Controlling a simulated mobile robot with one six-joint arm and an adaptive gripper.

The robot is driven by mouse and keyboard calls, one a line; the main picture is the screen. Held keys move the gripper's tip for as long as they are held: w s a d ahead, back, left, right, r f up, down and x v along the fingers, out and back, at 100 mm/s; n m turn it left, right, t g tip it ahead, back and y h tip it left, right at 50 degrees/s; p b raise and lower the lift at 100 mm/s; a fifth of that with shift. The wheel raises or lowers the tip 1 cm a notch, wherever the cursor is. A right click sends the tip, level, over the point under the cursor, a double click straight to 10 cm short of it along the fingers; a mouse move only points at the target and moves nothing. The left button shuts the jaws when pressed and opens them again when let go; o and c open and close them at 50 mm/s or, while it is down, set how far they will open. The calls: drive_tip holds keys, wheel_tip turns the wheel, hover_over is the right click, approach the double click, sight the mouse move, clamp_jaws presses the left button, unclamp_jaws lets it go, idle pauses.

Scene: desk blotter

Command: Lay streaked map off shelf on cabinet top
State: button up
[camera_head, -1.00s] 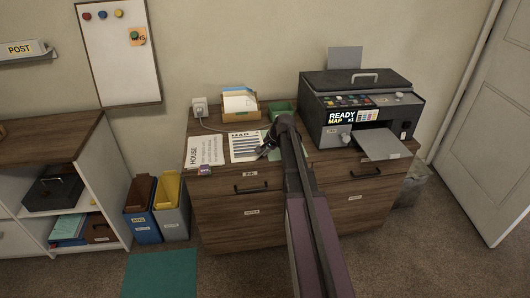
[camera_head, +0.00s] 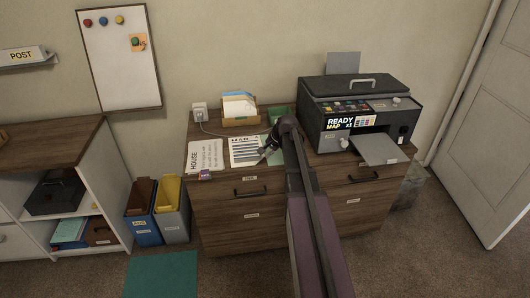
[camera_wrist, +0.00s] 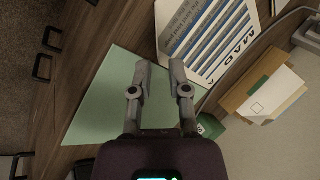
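The streaked map (camera_head: 246,151), a white sheet with blue stripes and a heading, lies flat on the cabinet top (camera_head: 220,128), left of my gripper (camera_head: 267,153). In the wrist view the map (camera_wrist: 205,40) lies up and right of my gripper (camera_wrist: 160,66), its edge close to the right fingertip. My gripper is open, with a clear gap between its fingers and nothing seen in it. A pale green sheet (camera_wrist: 102,98) lies under the fingers. My arm hides part of the cabinet top in the head view.
A HOUSE sheet (camera_head: 206,156) lies left of the map. A card box (camera_head: 240,117) and a plug block (camera_head: 200,111) stand behind. A printer (camera_head: 360,105) fills the right side. A shelf unit (camera_head: 95,165) stands at left, with a wall shelf (camera_head: 20,63) above.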

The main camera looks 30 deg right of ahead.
drive_tip(key=p+v, duration=0.7)
drive_tip(key=v, duration=0.2)
drive_tip(key=shift+s, duration=0.15)
drive_tip(key=shift+a, duration=0.1)
idle(0.7)
drive_tip(key=s+a+f+n+g+h, duration=0.1)
drive_tip(key=s+a+n+g, duration=0.1)
drive_tip(key=s+a+n, duration=0.4)
drive_tip(key=s+a+f+n+g+h, duration=0.1)
drive_tip(key=s+a+n, duration=0.5)
drive_tip(key=s+a, duration=0.7)
drive_tip(key=a+g, duration=0.1)
drive_tip(key=a, duration=0.5)
drive_tip(key=shift+s+g+h, duration=0.2)
drive_tip(key=shift+g+h, duration=0.2)
drive_tip(key=shift+d, duration=0.1)
